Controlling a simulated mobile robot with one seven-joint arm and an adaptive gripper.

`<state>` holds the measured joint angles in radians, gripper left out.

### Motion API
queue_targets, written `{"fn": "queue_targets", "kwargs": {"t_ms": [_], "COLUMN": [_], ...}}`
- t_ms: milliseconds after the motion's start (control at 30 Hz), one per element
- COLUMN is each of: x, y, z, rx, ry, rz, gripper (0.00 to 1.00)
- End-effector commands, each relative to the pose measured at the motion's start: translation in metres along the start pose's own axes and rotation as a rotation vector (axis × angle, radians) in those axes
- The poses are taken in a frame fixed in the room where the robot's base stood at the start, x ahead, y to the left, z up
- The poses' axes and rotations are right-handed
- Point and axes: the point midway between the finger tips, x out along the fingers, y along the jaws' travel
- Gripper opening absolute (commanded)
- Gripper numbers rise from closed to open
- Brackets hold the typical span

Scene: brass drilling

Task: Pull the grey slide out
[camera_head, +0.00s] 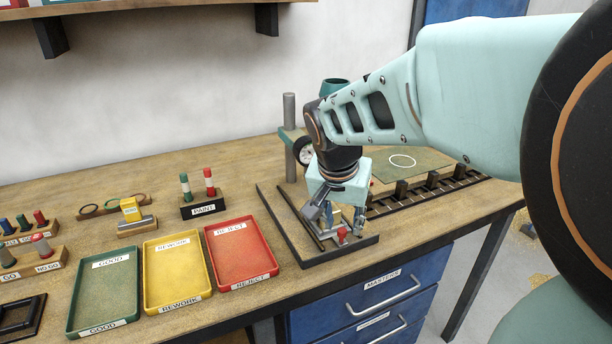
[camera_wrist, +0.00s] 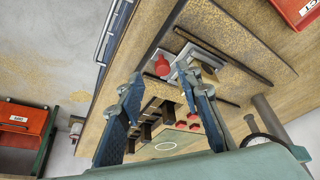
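My gripper (camera_head: 343,220) points down over the dark base plate (camera_head: 372,241) of the drill stand, near its front edge. Its two blue fingers are apart, and in the wrist view the gap between the fingertips (camera_wrist: 160,72) is open. A red knob (camera_head: 342,233) stands at the front of the base. In the wrist view the red knob (camera_wrist: 162,66) appears between or just beyond the fingertips, and I cannot tell if they touch it. The grey slide (camera_wrist: 198,48) shows as a light grey strip beside the knob, partly hidden by the right finger.
Red (camera_head: 243,256), yellow (camera_head: 178,273) and green (camera_head: 103,290) trays lie left of the drill stand. The drill column (camera_head: 290,135) rises behind my gripper. A dark rack (camera_head: 425,192) stands to the right. Blue drawers (camera_head: 372,298) are below the bench edge.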

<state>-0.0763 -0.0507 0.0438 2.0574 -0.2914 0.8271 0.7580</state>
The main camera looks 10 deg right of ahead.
Motion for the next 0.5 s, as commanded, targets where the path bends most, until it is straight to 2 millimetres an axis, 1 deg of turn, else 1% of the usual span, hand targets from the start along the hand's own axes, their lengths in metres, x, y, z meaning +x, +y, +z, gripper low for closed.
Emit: {"fn": "queue_targets", "kwargs": {"t_ms": [33,233,333,500], "x": [-0.010,-0.039,-0.047,-0.053], "y": [-0.001,-0.001,-0.001,-0.001], "z": [-0.002,-0.001,-0.001,-0.001], "rx": [0.000,-0.001,-0.002,-0.003], "ry": [0.005,0.006,0.005,0.005], "rz": [-0.003,-0.003,-0.004,-0.004], "gripper": [0.33,0.33,0.33,0.33]}}
